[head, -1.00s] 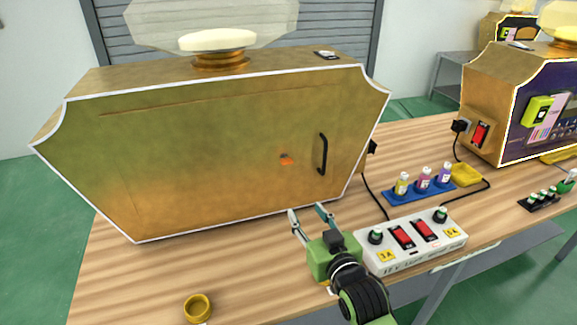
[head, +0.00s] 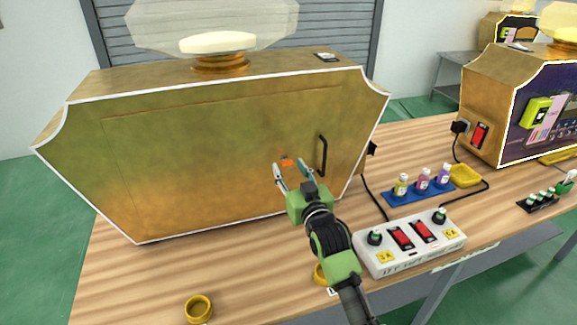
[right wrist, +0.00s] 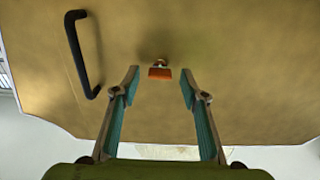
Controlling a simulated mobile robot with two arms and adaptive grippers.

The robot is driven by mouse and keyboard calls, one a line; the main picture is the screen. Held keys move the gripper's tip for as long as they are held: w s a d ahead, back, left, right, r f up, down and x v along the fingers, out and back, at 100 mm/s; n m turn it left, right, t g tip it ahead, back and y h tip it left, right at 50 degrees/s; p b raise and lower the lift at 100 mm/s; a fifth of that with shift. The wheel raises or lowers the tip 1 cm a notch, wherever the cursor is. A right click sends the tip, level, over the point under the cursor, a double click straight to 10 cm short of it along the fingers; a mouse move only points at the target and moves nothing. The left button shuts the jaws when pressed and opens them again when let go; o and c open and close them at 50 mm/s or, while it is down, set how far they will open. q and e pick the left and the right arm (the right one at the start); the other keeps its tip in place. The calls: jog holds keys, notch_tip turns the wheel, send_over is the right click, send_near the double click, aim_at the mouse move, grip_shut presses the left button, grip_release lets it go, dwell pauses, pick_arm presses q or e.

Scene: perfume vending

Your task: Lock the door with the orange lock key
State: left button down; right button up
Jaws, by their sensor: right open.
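The orange lock key (head: 287,162) sticks out of the gold door (head: 200,150) of the big cabinet, left of the black handle (head: 322,156). In the right wrist view the key (right wrist: 160,72) lies ahead, between the lines of the two fingers, with the handle (right wrist: 82,54) at the upper left. My right gripper (head: 290,170) is open and empty, just in front of and below the key. The fingers do not appear to touch the key. The door looks closed flush in its frame. My left gripper is not in view.
A white power strip (head: 410,242) with red switches sits on the wooden table, right of my right arm. A blue tray (head: 420,193) with small bottles is behind it. A small yellow cup (head: 198,308) stands at the front left.

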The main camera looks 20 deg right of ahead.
jog(key=shift+w, duration=0.8)
jog(key=c, duration=1.1)
